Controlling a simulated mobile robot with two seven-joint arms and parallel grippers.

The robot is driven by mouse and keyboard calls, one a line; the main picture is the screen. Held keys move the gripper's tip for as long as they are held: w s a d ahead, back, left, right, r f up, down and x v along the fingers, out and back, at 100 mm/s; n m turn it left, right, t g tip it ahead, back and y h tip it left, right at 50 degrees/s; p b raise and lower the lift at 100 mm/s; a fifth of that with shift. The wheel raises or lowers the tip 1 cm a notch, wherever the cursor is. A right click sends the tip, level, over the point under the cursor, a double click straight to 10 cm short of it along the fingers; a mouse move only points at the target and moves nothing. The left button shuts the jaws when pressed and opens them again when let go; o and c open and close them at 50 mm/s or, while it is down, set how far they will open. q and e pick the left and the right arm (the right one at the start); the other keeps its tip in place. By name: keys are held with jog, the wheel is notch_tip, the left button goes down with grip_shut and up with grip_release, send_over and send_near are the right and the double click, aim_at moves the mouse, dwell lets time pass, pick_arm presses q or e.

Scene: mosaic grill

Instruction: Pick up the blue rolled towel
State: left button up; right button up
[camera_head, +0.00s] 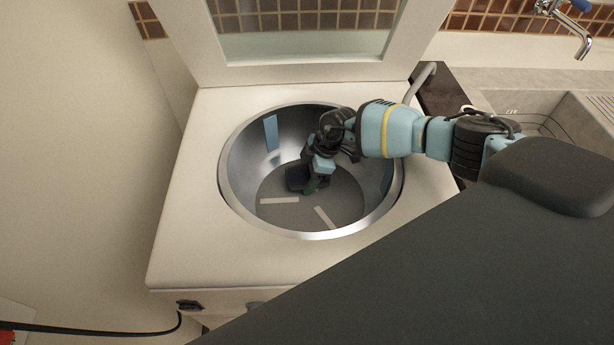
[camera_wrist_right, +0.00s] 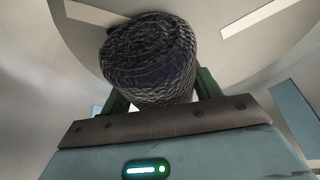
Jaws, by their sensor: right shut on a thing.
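The blue rolled towel (camera_wrist_right: 150,55) shows large in the right wrist view as a dark navy roll with a woven pattern. My right gripper (camera_wrist_right: 155,95) is shut on it, with a green finger on each side. In the head view my right gripper (camera_head: 312,184) reaches down inside the round metal drum, and the towel (camera_head: 295,178) is a small dark shape at its fingertips near the drum floor. I cannot tell whether the towel touches the floor. My left gripper is not in view.
The metal drum (camera_head: 236,190) is set in a white top-opening machine (camera_head: 175,240), and its rim surrounds my right arm. The raised lid (camera_head: 300,73) stands behind. A sink (camera_head: 530,105) with a tap (camera_head: 582,45) is at the right.

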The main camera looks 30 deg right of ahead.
notch_tip(320, 180, up, 9)
jog(key=shift+w+f+p, duration=0.15)
jog(key=shift+p, duration=0.8)
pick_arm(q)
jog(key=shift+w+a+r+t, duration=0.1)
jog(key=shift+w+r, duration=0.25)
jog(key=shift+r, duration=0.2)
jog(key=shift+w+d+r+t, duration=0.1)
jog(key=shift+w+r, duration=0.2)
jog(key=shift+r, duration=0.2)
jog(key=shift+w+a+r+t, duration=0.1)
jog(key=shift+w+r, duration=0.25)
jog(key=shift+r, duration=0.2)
pick_arm(e)
jog(key=shift+r, duration=0.55)
